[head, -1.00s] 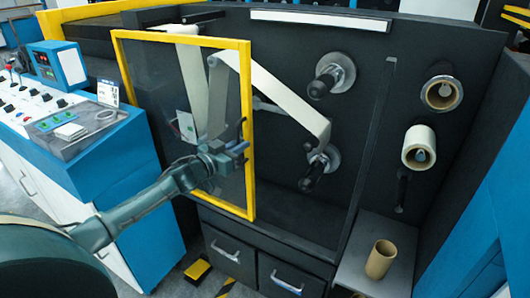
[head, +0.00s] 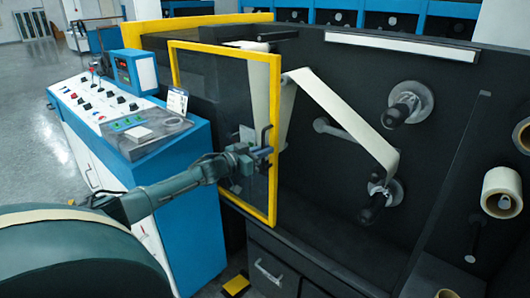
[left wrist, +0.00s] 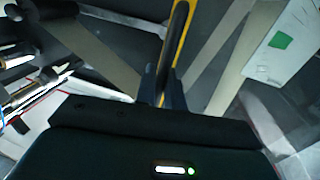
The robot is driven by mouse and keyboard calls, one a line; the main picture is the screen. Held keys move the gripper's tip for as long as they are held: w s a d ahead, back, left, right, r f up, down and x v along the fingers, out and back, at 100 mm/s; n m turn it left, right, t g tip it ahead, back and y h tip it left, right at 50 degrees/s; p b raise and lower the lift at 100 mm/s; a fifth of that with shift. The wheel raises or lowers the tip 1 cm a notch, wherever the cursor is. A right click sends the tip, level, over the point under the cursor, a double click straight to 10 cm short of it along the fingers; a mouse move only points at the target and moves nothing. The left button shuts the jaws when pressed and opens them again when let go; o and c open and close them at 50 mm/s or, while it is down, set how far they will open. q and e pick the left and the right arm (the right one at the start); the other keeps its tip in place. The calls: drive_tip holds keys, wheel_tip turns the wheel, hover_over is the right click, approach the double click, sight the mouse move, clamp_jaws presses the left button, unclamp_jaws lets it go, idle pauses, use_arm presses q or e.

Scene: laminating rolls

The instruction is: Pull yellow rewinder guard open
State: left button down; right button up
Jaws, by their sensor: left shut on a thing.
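The yellow rewinder guard (head: 222,47) is a clear panel in a yellow frame, standing out at an angle from the dark machine front. A dark handle (head: 266,133) sits on its right upright. My left gripper (head: 262,157) is shut on the handle at about mid-height of that upright. In the left wrist view the yellow frame edge (left wrist: 178,35) runs up from between the fingers (left wrist: 162,88). The grip itself is partly hidden there by the gripper body. My right gripper is not in view.
Behind the guard, a pale web (head: 345,118) runs to a lower roller (head: 380,200), below an upper spindle (head: 408,105). A blue control console (head: 180,150) stands left of the guard, close to my left arm. Drawers (head: 270,272) are below. Open floor (head: 35,100) lies far left.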

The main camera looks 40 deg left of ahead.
use_arm(q)
drive_tip(key=c, duration=1.6)
unclamp_jaws()
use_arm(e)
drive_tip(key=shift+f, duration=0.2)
use_arm(q)
drive_tip(key=shift+o, duration=0.2)
drive_tip(key=p+v, duration=0.1)
drive_tip(key=v, duration=1.2)
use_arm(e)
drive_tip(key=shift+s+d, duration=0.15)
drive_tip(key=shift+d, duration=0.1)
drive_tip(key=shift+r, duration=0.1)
